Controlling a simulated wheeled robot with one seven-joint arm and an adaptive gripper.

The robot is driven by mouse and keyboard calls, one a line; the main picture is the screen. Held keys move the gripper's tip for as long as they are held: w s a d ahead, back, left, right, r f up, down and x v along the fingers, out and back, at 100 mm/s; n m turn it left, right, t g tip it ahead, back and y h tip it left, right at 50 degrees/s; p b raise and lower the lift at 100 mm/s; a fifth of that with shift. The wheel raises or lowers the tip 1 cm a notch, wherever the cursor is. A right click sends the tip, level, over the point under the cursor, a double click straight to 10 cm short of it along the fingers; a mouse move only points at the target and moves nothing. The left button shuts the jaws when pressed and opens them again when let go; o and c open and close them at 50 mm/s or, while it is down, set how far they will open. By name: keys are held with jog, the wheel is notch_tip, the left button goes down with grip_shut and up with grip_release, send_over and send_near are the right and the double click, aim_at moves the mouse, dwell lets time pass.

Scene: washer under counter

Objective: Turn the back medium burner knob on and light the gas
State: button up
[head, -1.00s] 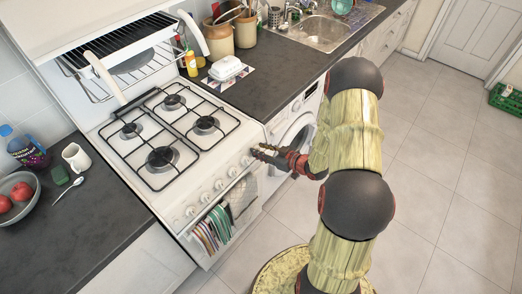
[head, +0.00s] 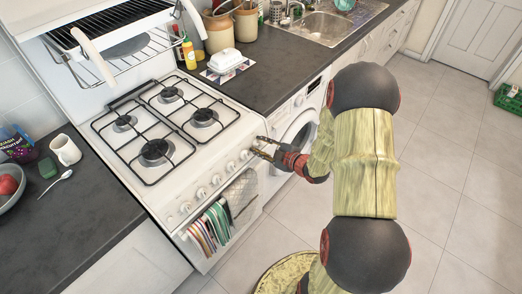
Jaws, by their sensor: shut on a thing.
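The white gas stove (head: 190,178) has several round control knobs in a row along its front panel. My gripper (head: 256,146) is at the right end of that row, with its fingers shut on the rightmost knob (head: 246,155), which they partly hide. I cannot read the knob's marking or its angle. The other knobs (head: 215,180) stand free to the left. The back burners, left (head: 124,123) and right (head: 170,95), and the front burners, left (head: 156,151) and right (head: 204,116), lie under black grates. No flame shows on any of them.
A washing machine (head: 299,133) stands under the dark counter (head: 278,72), close to my gripper and arm. Towels (head: 212,226) hang on the oven front. A grill rack (head: 110,40) overhangs the back of the stove.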

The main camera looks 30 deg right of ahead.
jog(key=n+b, duration=0.2)
jog(key=b, duration=0.1)
jog(key=f+n+b, duration=0.1)
jog(key=n+b, duration=0.2)
jog(key=shift+s+a+t, duration=0.15)
jog(key=shift+t, duration=0.15)
jog(key=shift+n+b, duration=1.15)
jog(key=shift+n, duration=0.45)
jog(key=o, duration=1.1)
jog(key=shift+r, duration=0.1)
jog(key=v, duration=1.2)
jog(key=shift+f, duration=0.25)
jog(key=shift+s+a, duration=0.1)
jog(key=shift+a, duration=0.05)
